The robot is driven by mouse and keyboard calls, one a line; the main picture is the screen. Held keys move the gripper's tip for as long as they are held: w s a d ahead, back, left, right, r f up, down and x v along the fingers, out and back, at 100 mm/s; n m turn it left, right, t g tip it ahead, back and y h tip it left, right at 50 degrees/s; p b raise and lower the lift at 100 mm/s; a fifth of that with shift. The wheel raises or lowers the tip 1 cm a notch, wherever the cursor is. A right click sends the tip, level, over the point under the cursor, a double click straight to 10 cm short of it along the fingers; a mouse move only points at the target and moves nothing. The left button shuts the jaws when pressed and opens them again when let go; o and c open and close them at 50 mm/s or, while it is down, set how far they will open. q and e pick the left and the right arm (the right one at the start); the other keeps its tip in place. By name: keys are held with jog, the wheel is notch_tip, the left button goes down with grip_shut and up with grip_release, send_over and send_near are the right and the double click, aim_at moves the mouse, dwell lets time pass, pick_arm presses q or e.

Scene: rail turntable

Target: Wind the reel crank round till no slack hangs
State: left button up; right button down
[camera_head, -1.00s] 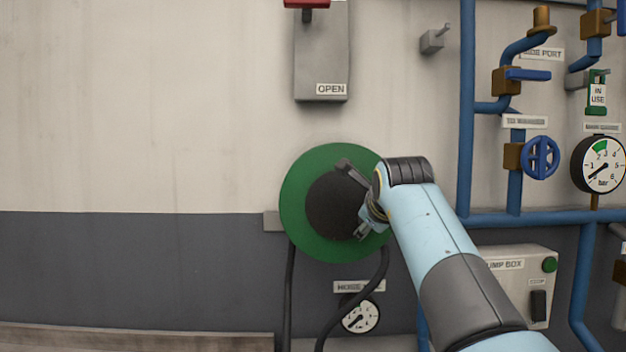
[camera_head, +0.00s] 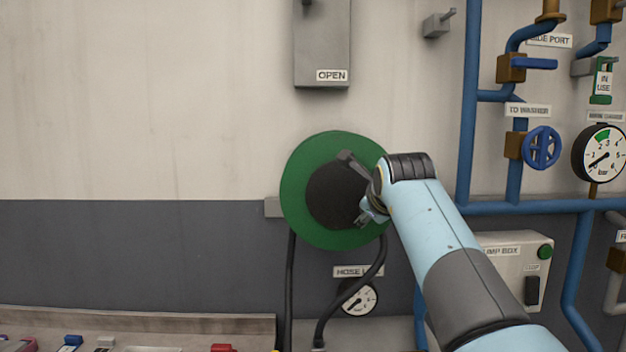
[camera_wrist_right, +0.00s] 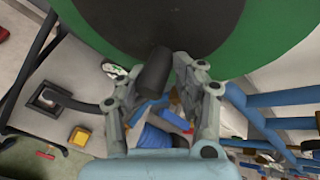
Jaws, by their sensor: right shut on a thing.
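The hose reel (camera_head: 300,215) is a green disc with a dark hub (camera_head: 330,195), mounted on the wall. A dark grey crank arm (camera_head: 354,163) crosses the hub toward my right gripper (camera_head: 369,205). In the right wrist view my right gripper (camera_wrist_right: 152,78) is shut on the black crank handle (camera_wrist_right: 156,70), in front of the disc. Black hose (camera_head: 289,280) hangs down from the reel's left side. Another strand (camera_head: 352,287) curves down from its right side to a fitting below. My right arm hides part of the reel's right edge. My left gripper is out of view.
A small gauge (camera_head: 359,299) sits below the reel, partly behind the hose. Blue pipes (camera_head: 466,110), a blue valve wheel (camera_head: 541,148) and a pump box (camera_head: 507,250) are at the right. The left wall is clear.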

jog(key=shift+d+r, duration=0.15)
jog(key=shift+r, duration=0.6)
jog(key=shift+r, duration=0.1)
jog(key=shift+r, duration=0.8)
jog(key=shift+r, duration=0.1)
jog(key=shift+r, duration=0.65)
jog(key=shift+f, duration=0.1)
jog(key=shift+a, duration=0.2)
